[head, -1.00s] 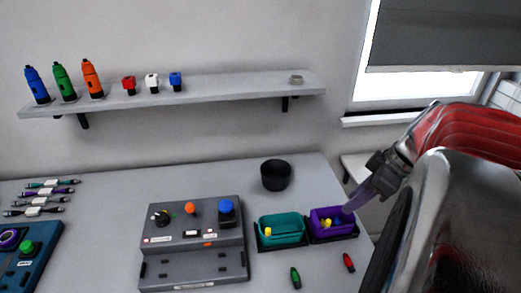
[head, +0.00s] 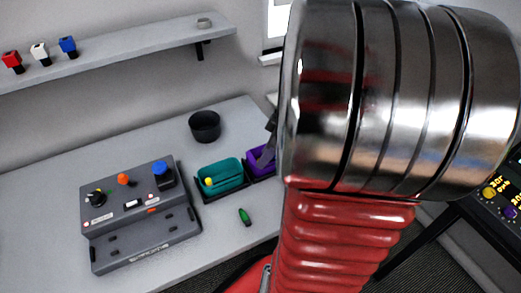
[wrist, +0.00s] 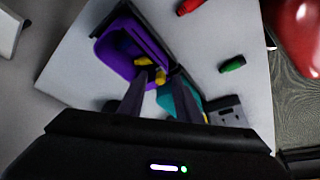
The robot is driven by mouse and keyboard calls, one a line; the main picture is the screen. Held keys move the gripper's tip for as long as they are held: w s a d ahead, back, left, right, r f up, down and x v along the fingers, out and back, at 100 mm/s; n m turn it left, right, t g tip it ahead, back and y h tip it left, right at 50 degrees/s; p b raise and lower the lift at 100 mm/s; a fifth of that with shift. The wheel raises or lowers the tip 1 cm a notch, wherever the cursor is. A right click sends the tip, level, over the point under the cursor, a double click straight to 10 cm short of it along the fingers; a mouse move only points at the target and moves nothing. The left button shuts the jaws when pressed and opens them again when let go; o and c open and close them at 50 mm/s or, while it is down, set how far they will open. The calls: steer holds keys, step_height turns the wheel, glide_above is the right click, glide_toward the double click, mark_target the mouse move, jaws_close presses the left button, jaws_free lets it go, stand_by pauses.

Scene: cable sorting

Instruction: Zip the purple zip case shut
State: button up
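The purple zip case (head: 254,159) stands open at the right part of the table, partly hidden behind my arm in the head view. In the wrist view the purple case (wrist: 113,62) is open-topped, with small yellow and dark blue pieces inside. My gripper (wrist: 162,77) is open. Its two fingers are apart near the case's rim, with a yellow piece showing close to the fingertips. I cannot tell whether a finger touches the case. In the head view a finger shows over the case's right side. No zip pull is clearly visible.
A teal case (head: 219,176) with a yellow piece stands beside the purple one. A black round bowl (head: 205,126) is behind them and a grey control box (head: 140,215) is to the left. A green piece (wrist: 232,64) and a red piece (wrist: 189,6) lie on the table.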

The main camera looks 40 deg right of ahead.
steer(key=shift+c, duration=0.3)
jaws_close()
stand_by(0.3)
